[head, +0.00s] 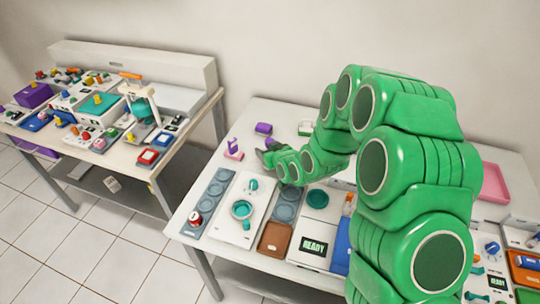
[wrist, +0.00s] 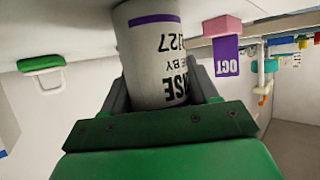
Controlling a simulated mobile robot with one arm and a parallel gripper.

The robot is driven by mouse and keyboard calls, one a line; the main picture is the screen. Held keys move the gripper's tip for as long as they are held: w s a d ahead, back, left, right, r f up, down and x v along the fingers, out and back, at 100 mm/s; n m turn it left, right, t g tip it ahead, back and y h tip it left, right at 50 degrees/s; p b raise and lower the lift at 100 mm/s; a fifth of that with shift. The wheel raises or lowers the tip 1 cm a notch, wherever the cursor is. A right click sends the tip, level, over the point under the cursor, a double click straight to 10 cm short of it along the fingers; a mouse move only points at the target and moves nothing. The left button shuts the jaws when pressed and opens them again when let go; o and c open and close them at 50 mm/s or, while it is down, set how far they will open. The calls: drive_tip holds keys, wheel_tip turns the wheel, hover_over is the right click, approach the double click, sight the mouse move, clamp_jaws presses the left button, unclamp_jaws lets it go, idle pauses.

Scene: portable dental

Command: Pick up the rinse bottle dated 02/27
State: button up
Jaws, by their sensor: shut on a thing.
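The rinse bottle (wrist: 155,50) is a white cylinder with a purple band. In the wrist view its label appears upside down, and I can read parts of "RINSE", "BY" and "/27"; the rest is turned away or cut off. My gripper (wrist: 160,95) is shut on this bottle, with a dark finger on each side. In the head view my gripper (head: 266,156) is over the back left part of the near table, partly covered by my green arm. A purple shape (head: 263,128) shows just behind it; I cannot tell whether it is the bottle's top.
A pink stand with a purple tag (head: 233,149) is just left of my gripper; the tag (wrist: 227,55) also shows in the wrist view. A green-and-white item (head: 306,128) is to the right. Round-welled trays (head: 209,202) and a "READY" device (head: 314,246) lie in front.

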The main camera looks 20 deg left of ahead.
drive_tip(key=shift+c, duration=0.8)
drive_tip(key=shift+r, duration=0.1)
